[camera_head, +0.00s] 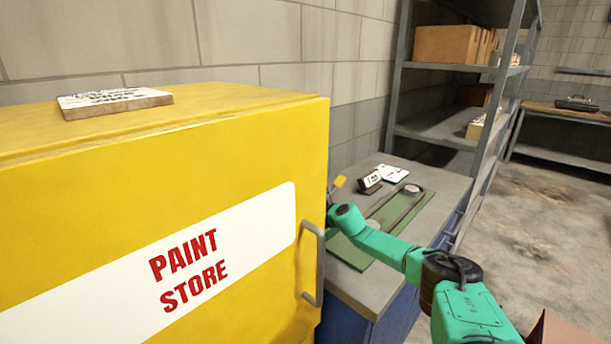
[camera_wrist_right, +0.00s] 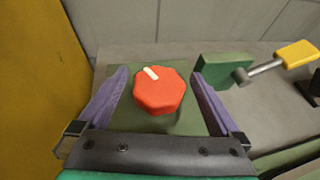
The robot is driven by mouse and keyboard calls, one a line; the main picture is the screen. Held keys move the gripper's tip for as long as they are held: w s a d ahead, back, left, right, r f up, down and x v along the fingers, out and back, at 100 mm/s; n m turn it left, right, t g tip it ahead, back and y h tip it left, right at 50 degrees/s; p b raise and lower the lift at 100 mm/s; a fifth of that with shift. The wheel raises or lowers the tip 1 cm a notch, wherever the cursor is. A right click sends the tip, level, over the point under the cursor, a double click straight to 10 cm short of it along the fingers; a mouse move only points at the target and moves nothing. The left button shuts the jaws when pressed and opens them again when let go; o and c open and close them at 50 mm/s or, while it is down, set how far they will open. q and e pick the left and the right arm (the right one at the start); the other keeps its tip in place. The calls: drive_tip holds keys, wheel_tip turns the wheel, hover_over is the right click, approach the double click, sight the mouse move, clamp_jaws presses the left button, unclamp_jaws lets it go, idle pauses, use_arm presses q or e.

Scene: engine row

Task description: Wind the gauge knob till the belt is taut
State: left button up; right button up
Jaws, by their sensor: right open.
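The red gauge knob (camera_wrist_right: 160,92) is faceted, with a white pointer mark at its upper left, and sits on a green plate in the right wrist view. My right gripper (camera_wrist_right: 160,72) is open, its two purple fingers on either side of the knob with gaps visible. Whether a finger touches it lower down I cannot tell. In the head view the knob and gripper are hidden behind the yellow cabinet. The dark belt (camera_head: 404,209) runs in a loop on the green board (camera_head: 350,252), around a round pulley (camera_head: 412,190). Its tautness is unclear. My left gripper is not in view.
The yellow paint cabinet (camera_head: 90,190) with its grey handle (camera_head: 314,265) stands close on the left. A yellow-handled lever (camera_wrist_right: 298,53) is right of the knob. A small sign (camera_head: 370,182) and white card (camera_head: 393,174) stand behind the board. Shelving (camera_head: 445,125) is beyond.

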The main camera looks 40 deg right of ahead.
drive_tip(key=n+y+b, duration=0.3)
drive_tip(key=y+b, duration=0.1)
drive_tip(key=b, duration=0.1)
drive_tip(key=shift+n, duration=0.3)
drive_tip(key=b+v, duration=0.1)
drive_tip(key=v, duration=0.5)
drive_tip(key=shift+s+d+f+b, duration=0.1)
drive_tip(key=shift+s+d+b, duration=0.1)
drive_tip(key=shift+b, duration=0.1)
use_arm(q)
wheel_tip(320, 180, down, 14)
drive_tip(key=b, duration=0.6)
use_arm(e)
drive_tip(key=v, duration=0.8)
use_arm(q)
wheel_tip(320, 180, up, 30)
drive_tip(key=p, duration=3)
use_arm(e)
drive_tip(key=w+a+r+m+g+h, duration=0.1)
drive_tip(key=w+a+r+m+h, duration=0.2)
drive_tip(key=w+r+m+h, duration=0.4)
drive_tip(key=w+r, duration=0.6)
drive_tip(key=r, duration=0.2)
drive_tip(key=shift+h, duration=0.4)
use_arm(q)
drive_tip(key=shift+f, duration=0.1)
use_arm(e)
drive_tip(key=shift+w+d, duration=0.1)
